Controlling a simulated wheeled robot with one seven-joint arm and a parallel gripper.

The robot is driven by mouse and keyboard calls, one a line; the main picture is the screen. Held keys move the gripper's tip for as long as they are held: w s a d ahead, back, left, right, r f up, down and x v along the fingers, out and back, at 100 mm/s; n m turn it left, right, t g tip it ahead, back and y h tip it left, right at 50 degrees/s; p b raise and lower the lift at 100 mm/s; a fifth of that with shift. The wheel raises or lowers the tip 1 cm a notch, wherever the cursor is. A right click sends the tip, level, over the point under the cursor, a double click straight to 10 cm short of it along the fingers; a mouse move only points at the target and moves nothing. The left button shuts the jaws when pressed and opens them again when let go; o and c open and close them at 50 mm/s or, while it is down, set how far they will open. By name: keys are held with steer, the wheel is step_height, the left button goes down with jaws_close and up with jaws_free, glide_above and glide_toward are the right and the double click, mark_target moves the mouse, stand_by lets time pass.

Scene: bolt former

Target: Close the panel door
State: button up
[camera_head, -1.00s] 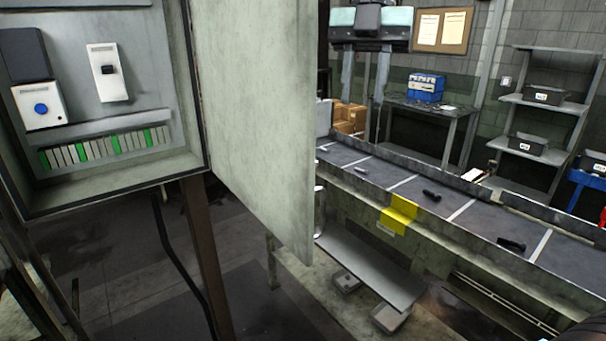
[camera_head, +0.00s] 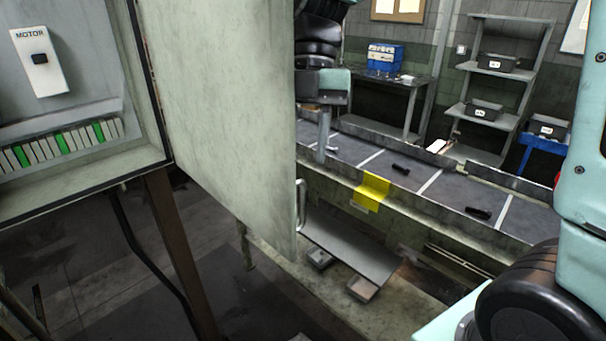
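The panel door (camera_head: 225,120) is a pale grey-green sheet, swung open to the right of the electrical cabinet (camera_head: 85,195). Its hinge side meets the cabinet's right edge. A small light handle (camera_head: 301,205) shows at the door's free edge. My gripper (camera_head: 314,152), teal and black with grey fingers, points down behind the free edge, above the handle in the picture. One finger shows and the other seems hidden by the door. The visible finger stands off-centre on the gripper body, as when open. I see no contact with the handle.
My arm's teal and black links fill the right edge. A conveyor (camera_head: 430,190) with dark bolts runs behind the door, with a yellow marker (camera_head: 371,192) on its side. Shelves (camera_head: 500,75) and a bench with a blue box (camera_head: 385,57) stand behind.

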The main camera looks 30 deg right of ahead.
mark_target(303, 184)
steer(key=p+x, duration=0.1)
steer(key=x, duration=0.5)
steer(key=shift+s, duration=0.1)
steer(key=shift+c, duration=0.3)
jaws_close()
